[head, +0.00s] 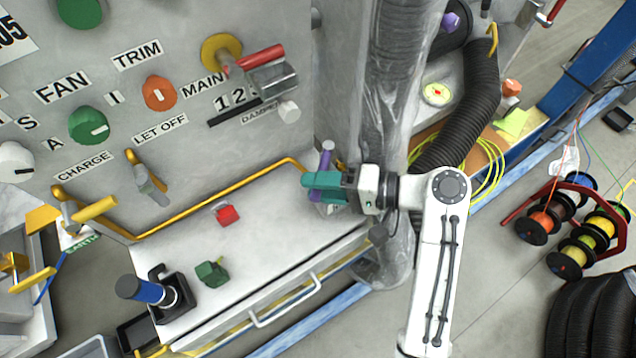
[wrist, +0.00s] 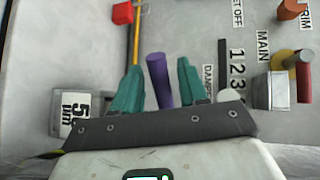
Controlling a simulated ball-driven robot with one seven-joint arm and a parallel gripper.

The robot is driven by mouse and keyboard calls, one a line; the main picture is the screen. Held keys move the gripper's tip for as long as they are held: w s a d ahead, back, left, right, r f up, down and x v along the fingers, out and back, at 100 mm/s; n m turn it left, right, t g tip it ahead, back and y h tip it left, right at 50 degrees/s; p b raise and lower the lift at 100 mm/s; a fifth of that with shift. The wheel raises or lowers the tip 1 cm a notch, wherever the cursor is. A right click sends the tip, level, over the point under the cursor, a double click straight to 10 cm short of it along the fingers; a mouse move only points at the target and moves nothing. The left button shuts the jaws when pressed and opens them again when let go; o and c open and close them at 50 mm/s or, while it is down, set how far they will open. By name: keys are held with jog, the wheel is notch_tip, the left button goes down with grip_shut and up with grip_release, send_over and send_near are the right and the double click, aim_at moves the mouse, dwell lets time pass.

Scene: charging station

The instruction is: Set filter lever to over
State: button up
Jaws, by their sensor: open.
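A purple rod-shaped lever handle (wrist: 159,82) stands between my two teal fingers in the wrist view. I take it for the filter lever, as a plate marked "5 µm" (wrist: 75,112) sits to its left; no "filter" or "over" label is readable. My gripper (wrist: 158,70) is open, with a finger on each side of the handle and gaps showing. In the head view my gripper (head: 318,184) is at the right end of the grey ledge, by the panel corner. A pale purple end (head: 326,152) shows just above the fingers there; the lever's base is hidden.
A yellow rail (head: 215,208) runs along the ledge's back. The damper lever (head: 270,82) and its 1-2 scale are on the panel above. A red block (head: 227,214), green block (head: 211,272) and blue-handled part (head: 150,292) are on the ledge. A wrapped column (head: 385,100) stands close behind my gripper.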

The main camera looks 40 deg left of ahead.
jog(key=v, duration=1)
jog(key=shift+w+d, duration=0.1)
jog(key=shift+c, duration=0.2)
